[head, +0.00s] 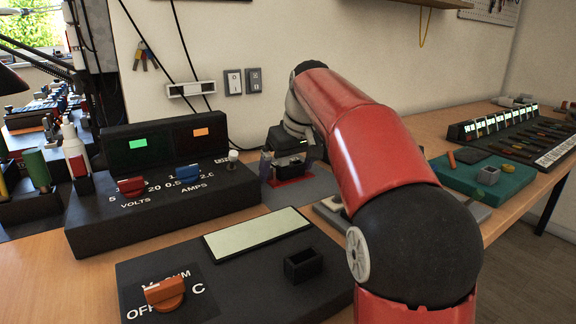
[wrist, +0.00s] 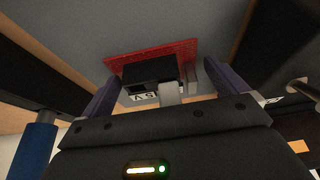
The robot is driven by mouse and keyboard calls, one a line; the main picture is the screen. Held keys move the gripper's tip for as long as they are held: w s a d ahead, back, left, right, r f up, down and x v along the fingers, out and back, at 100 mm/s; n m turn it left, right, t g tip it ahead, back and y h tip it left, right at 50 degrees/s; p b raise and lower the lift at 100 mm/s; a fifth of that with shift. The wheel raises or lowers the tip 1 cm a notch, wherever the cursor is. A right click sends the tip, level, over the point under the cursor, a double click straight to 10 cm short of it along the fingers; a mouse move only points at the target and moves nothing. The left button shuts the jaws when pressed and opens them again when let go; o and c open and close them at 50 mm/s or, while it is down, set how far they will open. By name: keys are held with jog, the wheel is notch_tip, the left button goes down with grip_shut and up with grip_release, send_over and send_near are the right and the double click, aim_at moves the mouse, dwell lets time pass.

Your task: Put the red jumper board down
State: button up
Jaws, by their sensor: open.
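The red jumper board (head: 293,181) lies on a grey mat (head: 318,186) behind the meter. In the wrist view the red board (wrist: 190,50) appears flat against the grey surface, with a black block (wrist: 150,72) and a small white label on it. My gripper (head: 287,164) is right above the board, pointing down. In the wrist view its two purple-padded fingers (wrist: 162,84) stand apart on either side of the black block, with gaps visible. My gripper partly hides the board in the head view.
A black power supply (head: 160,205) with red and blue knobs stands left of my gripper. A black meter (head: 235,275) with a pale screen is in front. A green tray (head: 482,176) and a sloped rack (head: 515,135) are at right. The wall is close behind.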

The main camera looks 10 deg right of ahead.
jog(key=p+v, duration=0.3)
jog(key=v, duration=0.9)
jog(key=shift+s+r, duration=0.1)
